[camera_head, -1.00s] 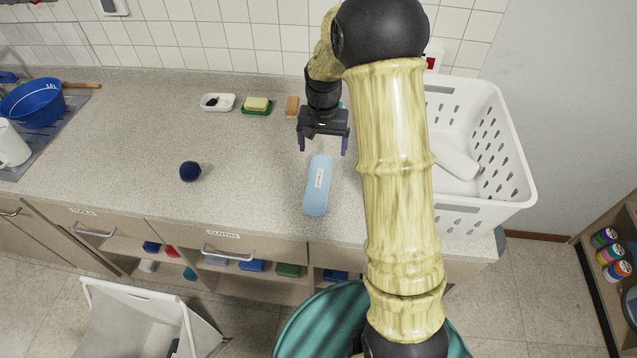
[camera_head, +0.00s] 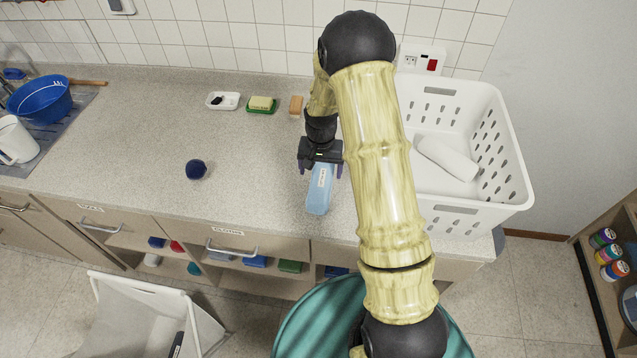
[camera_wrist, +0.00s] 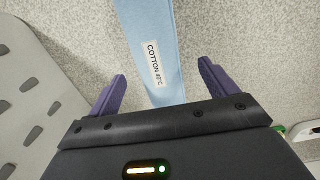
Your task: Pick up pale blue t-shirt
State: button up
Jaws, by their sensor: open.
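The pale blue t-shirt (camera_head: 319,196) is rolled or folded into a narrow bundle with a white label, lying on the speckled countertop near its front edge. In the wrist view the t-shirt (camera_wrist: 150,45) runs between the two purple fingers, and its label reads "COTTON 40°C". My gripper (camera_head: 321,168) is open over the back end of the bundle, with one finger on each side. In the wrist view a gap shows between each finger of my gripper (camera_wrist: 162,90) and the cloth. The gripper body hides the t-shirt's back end.
A white laundry basket (camera_head: 510,165) holding a white roll (camera_head: 447,158) stands close on the right. A dark blue ball (camera_head: 196,169) lies on the left. A soap dish (camera_head: 223,100), a sponge on green (camera_head: 261,104) and a brown block (camera_head: 296,106) sit at the back.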

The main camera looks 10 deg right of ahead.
aim_at(322, 178)
jog(key=shift+d+f, duration=0.25)
jog(key=f, duration=0.1)
jog(key=f+p, duration=0.2)
jog(key=shift+s+a+f, duration=0.15)
jog(key=shift+s+f, duration=0.1)
jog(key=shift+f, duration=0.55)
jog(key=shift+w, duration=0.1)
jog(key=shift+c, duration=0.5)
jog(key=c, duration=1.1)
